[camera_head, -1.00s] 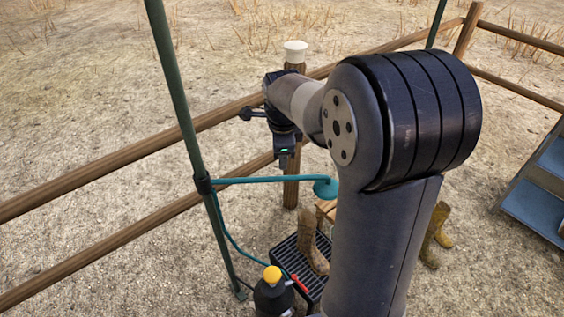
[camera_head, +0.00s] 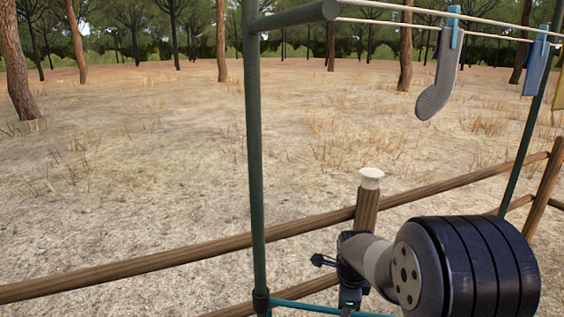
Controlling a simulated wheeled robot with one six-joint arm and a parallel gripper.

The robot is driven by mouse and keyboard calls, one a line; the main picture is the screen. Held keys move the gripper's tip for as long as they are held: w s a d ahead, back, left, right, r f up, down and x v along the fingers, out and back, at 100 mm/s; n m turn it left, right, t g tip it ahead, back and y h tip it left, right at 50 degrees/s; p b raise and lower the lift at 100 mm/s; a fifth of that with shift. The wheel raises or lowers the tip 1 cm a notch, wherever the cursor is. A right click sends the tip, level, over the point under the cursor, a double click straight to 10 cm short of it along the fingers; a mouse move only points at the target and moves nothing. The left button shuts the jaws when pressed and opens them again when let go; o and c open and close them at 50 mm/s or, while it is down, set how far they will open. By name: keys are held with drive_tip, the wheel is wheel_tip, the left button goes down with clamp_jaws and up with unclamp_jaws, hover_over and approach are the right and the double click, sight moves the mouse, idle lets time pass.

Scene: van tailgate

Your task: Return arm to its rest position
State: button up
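My arm shows at the lower right, with its large dark ribbed joint nearest the camera and its forearm reaching left toward the fence post. The wrist end of my arm is low in the picture, in front of the fence, with a small green light on it. My gripper's fingers are not visible; the bottom edge of the picture cuts off what is below the wrist. I cannot see anything held.
A wooden rail fence (camera_head: 180,262) runs behind my arm, with a white-capped post (camera_head: 368,205). A green metal pole (camera_head: 254,150) stands left of my arm. A grey sock (camera_head: 440,78) and a blue cloth (camera_head: 536,68) hang from lines at upper right. Open dry ground lies beyond.

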drive_tip(key=f, duration=0.2)
drive_tip(key=shift+w+f, duration=0.2)
drive_tip(key=shift+f, duration=0.15)
drive_tip(key=shift+w+d+f, duration=0.1)
drive_tip(key=shift+w+f, duration=0.05)
drive_tip(key=shift+f, duration=0.05)
drive_tip(key=shift+w, duration=0.25)
